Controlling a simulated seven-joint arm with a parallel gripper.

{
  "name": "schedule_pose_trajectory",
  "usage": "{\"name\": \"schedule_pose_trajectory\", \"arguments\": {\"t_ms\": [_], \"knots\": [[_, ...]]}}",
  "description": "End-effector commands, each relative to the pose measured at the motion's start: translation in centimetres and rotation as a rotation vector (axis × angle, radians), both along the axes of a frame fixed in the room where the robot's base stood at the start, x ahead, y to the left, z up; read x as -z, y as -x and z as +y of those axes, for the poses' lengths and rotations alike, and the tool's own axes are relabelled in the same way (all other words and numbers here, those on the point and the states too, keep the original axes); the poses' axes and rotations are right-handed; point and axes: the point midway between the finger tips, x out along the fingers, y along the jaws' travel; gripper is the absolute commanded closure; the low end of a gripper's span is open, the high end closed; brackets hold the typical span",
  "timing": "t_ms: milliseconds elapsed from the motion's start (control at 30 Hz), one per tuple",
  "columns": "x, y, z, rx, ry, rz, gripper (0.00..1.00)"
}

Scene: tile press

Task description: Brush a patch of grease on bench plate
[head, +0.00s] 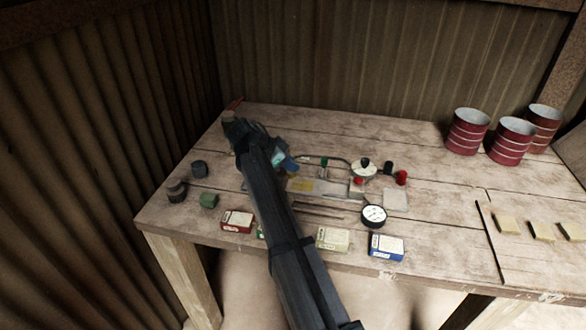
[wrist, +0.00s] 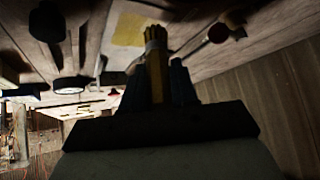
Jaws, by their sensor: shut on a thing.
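In the wrist view my gripper (wrist: 157,82) is shut on a brush (wrist: 155,62) with a yellowish handle, a pale band and tan bristles pointing away from the hand. A yellow patch (wrist: 130,28) shows beyond the bristle end; I cannot tell whether they touch. In the head view the yellow patch (head: 302,185) lies on the left part of a grey plate (head: 331,188) on the bench. My gripper end (head: 290,165) is just above and left of that patch there, and the brush is not clear in that view.
A round dial gauge (head: 374,215) stands in front of the plate. Small boxes (head: 333,238) line the front edge. A green block (head: 208,200) and dark pieces are at left. Red drums (head: 467,131) stand at back right.

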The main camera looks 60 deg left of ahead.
Motion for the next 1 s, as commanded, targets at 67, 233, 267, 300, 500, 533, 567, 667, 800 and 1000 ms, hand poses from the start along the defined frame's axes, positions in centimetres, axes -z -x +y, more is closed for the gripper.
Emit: {"name": "schedule_pose_trajectory", "arguments": {"t_ms": [67, 233, 267, 300, 500, 533, 567, 667, 800, 1000], "knots": [[-0.6, 0.0, 0.0, 0.000, 0.000, 0.001, 1.00], [-2.2, 0.0, 0.0, 0.000, 0.000, 0.001, 1.00], [-2.4, 0.0, 0.0, 0.000, 0.000, 0.001, 1.00], [-2.8, 0.0, 0.0, 0.001, -0.001, 0.001, 1.00], [-4.6, 0.0, 0.0, 0.000, 0.000, 0.001, 1.00], [-4.9, 0.0, 0.0, -0.001, 0.001, 0.001, 1.00], [-5.1, 0.0, 0.0, 0.000, 0.000, 0.001, 1.00], [-5.7, 0.0, 0.0, 0.000, 0.000, 0.001, 1.00], [-6.0, 0.0, 0.0, 0.001, 0.001, 0.001, 1.00], [-5.9, 0.0, -0.1, 0.001, 0.001, 0.001, 1.00]]}}
